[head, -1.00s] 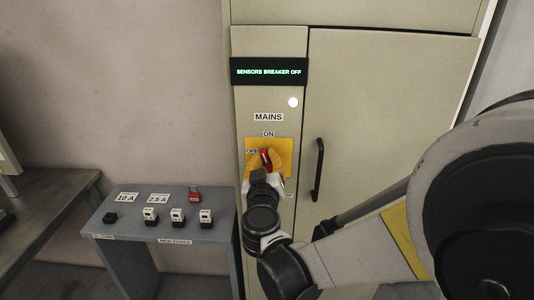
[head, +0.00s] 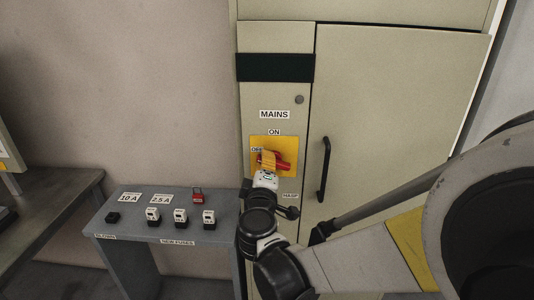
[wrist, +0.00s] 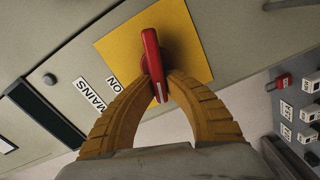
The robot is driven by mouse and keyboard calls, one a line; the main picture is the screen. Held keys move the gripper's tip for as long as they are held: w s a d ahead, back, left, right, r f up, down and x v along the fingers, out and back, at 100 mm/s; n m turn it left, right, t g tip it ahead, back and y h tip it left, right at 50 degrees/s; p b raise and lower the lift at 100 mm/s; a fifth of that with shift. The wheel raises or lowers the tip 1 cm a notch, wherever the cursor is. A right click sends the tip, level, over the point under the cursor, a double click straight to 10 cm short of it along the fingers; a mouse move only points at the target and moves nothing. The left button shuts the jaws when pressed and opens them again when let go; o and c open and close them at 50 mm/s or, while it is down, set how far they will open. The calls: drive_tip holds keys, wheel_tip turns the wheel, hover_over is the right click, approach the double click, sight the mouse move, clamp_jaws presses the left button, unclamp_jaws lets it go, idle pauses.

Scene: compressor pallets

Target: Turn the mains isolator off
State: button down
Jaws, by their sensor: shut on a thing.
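The mains isolator is a red rotary handle (head: 283,164) on a yellow plate (head: 288,145) on the cabinet's narrow left panel. The plate sits below the MAINS and ON labels, with an OFF label at its left, partly hidden. My gripper (head: 268,160) is at the handle. In the wrist view its two ribbed orange fingers (wrist: 157,82) close on both sides of the red handle (wrist: 151,50). The handle lies roughly crosswise, near horizontal on the panel. The display (head: 275,68) above is dark and the round lamp (head: 299,99) is grey.
A black door handle (head: 324,170) stands out to the right of the panel. A HASP label (head: 290,196) is below the plate. A grey bench (head: 190,238) at the left holds several fuses (head: 180,216), a red padlock (head: 197,194) and cards.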

drive_tip(key=shift+f+n+b, duration=0.15)
drive_tip(key=shift+f+n, duration=0.05)
drive_tip(key=shift+n, duration=0.6)
drive_tip(key=shift+f+n+b, duration=0.15)
drive_tip(key=shift+n, duration=0.65)
drive_tip(key=c, duration=1.4)
unclamp_jaws()
drive_tip(key=shift+w, duration=0.1)
drive_tip(key=s, duration=1.2)
drive_tip(key=shift+a, duration=0.15)
